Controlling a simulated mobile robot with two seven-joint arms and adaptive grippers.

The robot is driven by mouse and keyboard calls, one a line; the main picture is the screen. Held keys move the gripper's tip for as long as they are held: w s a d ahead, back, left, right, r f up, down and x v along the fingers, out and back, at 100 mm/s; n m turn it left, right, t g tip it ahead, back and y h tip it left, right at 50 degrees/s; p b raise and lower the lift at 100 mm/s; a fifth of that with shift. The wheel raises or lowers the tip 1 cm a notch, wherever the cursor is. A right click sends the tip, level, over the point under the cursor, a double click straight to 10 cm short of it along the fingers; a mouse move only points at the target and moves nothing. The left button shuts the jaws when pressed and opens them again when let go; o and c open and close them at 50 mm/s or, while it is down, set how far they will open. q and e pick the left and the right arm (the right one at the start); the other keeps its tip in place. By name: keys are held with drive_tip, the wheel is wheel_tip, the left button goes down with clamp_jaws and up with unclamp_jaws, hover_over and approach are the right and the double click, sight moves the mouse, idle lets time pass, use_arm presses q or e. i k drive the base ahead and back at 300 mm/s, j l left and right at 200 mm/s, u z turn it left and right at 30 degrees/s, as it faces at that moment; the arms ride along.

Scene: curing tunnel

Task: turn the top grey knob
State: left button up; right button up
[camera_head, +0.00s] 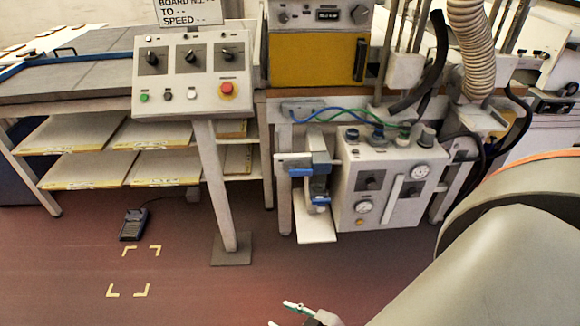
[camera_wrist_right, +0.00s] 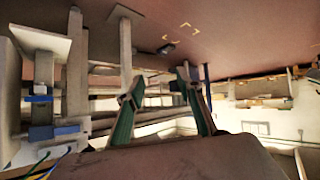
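A pale control box (camera_head: 388,185) stands right of centre in the head view, with gauges and black knobs on its front. Several knobs stand along its top: a grey knob (camera_head: 427,137) at the right end, another greyish knob (camera_head: 402,139) beside it, and bluish ones further left. I cannot tell for sure which one is the top grey knob. My right gripper (camera_head: 285,313) is at the bottom edge, well below and left of the box. In the right wrist view the right gripper (camera_wrist_right: 157,88) has its fingers apart, empty. No knob is clear there. My left gripper is out of view.
A tilted panel (camera_head: 192,75) with black knobs and a red button (camera_head: 227,89) stands on a post at left. A blue clamp (camera_head: 308,172) adjoins the box. A ribbed hose (camera_head: 472,50) and dark cables hang close to its right. The floor in front is mostly clear.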

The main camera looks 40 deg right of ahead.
sight(428, 134)
drive_tip(key=z, duration=1.8)
